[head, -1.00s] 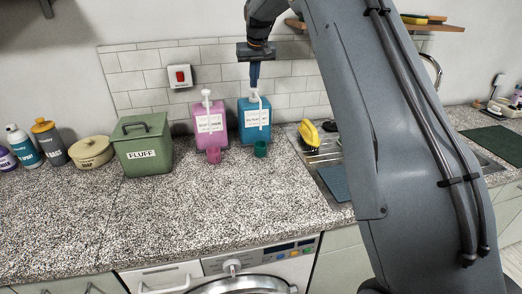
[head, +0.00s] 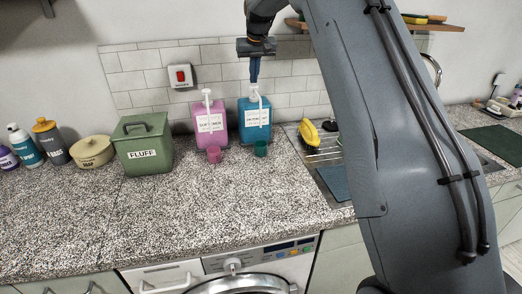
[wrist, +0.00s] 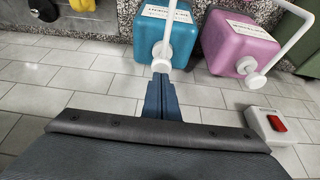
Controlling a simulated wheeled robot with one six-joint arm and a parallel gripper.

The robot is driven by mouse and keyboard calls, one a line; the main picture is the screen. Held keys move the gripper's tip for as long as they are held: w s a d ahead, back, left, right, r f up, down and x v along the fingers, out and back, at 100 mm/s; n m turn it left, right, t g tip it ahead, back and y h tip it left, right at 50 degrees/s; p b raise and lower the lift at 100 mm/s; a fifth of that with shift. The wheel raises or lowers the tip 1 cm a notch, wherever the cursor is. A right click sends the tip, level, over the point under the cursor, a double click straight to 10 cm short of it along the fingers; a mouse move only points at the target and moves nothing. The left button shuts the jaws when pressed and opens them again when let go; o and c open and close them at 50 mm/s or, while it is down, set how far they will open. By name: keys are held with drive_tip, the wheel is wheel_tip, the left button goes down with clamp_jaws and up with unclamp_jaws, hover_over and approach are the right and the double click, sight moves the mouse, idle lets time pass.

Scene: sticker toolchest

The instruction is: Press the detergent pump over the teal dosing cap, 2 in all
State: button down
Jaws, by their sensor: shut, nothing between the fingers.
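The blue pump bottle (head: 249,133) stands on the counter by the tiled wall, with a white pump head (head: 254,89) and spout on top. The teal dosing cap (head: 261,149) stands in front of it, under the spout. My gripper (head: 254,81) points straight down above the pump head, fingers shut and empty. The wrist view shows the shut fingertips (wrist: 161,78) at the white pump head (wrist: 162,56); whether they touch cannot be told. The blue bottle's body (wrist: 165,30) also shows there. The cap's contents cannot be seen.
A pink pump bottle (head: 211,126) with a pink cap (head: 214,155) stands close left. A green FLUFF bin (head: 143,154) is further left. A yellow brush (head: 310,134) and the sink area lie right. A red switch (head: 180,76) is on the wall. The front counter is clear.

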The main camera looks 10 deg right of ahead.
drive_tip(key=shift+f, duration=0.15)
drive_tip(key=shift+f+b, duration=0.45)
drive_tip(key=shift+f, duration=0.6)
drive_tip(key=shift+s+r, duration=0.1)
drive_tip(key=shift+r, duration=0.05)
drive_tip(key=shift+r+p, duration=0.55)
drive_tip(key=shift+r, duration=0.5)
drive_tip(key=shift+r, duration=0.15)
wheel_tip(320, 180, up, 6)
drive_tip(key=p, duration=0.3)
